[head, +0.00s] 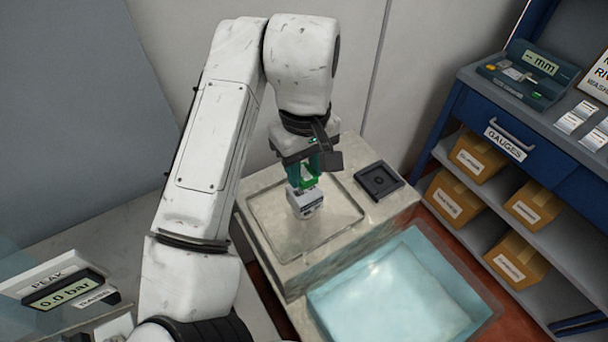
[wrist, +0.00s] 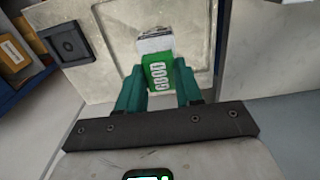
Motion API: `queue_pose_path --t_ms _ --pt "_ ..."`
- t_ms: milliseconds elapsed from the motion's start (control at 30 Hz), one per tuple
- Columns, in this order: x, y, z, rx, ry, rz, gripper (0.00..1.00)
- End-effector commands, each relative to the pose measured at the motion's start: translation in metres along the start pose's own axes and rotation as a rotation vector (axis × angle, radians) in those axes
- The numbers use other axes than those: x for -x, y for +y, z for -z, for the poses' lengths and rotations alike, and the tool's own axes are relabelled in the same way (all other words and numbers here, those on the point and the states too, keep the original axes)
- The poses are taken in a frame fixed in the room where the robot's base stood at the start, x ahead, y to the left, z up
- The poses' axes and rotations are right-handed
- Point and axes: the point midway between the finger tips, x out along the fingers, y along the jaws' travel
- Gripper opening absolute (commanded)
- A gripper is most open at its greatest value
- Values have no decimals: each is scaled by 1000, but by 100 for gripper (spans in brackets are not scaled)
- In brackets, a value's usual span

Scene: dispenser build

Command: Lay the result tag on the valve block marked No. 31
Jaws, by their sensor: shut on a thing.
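My gripper (head: 306,172) is shut on a green tag (wrist: 159,74) with white lettering that reads GOOD. The tag also shows between the fingers in the head view (head: 309,182). A small pale grey block (head: 306,203) with a dark-marked label sits on the recessed top of a stone-like stand, right below the tag. In the wrist view the block (wrist: 155,41) shows just beyond the tag's far end. I cannot read its number. I cannot tell whether the tag touches the block. The fingers hide part of the tag.
The stand (head: 262,225) has a black square fixture (head: 378,181) to the block's right. A pale blue, water-like basin (head: 395,295) lies in front. A blue bench (head: 535,135) with a gauge and boxes stands at right. A PEAK display (head: 63,292) is at lower left.

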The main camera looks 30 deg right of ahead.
Motion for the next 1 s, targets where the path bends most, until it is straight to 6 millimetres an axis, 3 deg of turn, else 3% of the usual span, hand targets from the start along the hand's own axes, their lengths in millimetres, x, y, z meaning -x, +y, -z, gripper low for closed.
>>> queue_pose_path --t_ms 400,767,800,1000 --pt "-40 4 7 0 -3 1 6" --pt "-45 4 7 0 -1 0 6" --pt "-44 4 7 0 -1 1 37" --pt "-44 4 7 0 -1 1 56"
